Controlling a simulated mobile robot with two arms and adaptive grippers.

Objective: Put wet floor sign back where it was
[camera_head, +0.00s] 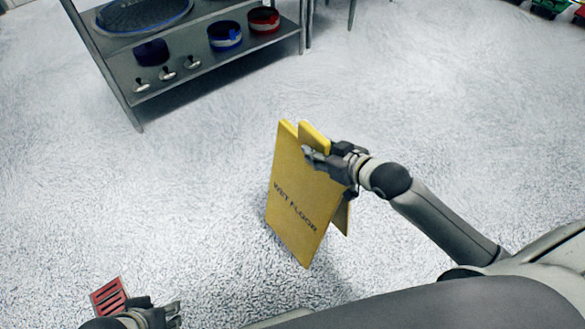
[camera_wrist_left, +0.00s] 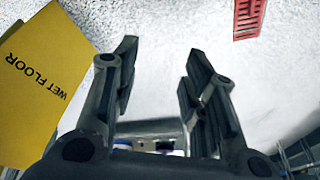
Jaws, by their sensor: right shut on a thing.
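The yellow wet floor sign (camera_head: 295,199) stands out in the middle of the head view, tilted, with its two panels close together. My right gripper (camera_head: 318,155) is shut on the sign near its top. Whether the sign's lower edge touches the floor is hard to tell. The sign also shows at the left of the left wrist view (camera_wrist_left: 40,85). My left gripper (camera_head: 165,312) is low at the left in the head view, apart from the sign. In the left wrist view its fingers (camera_wrist_left: 160,75) are spread with nothing between them.
A red slotted piece (camera_head: 108,297) lies on the floor by my left gripper. A grey metal shelf unit (camera_head: 205,75) at the upper left holds a blue-and-white container (camera_head: 225,37), a red-and-white one (camera_head: 264,20) and small metal items. The speckled floor between is clear.

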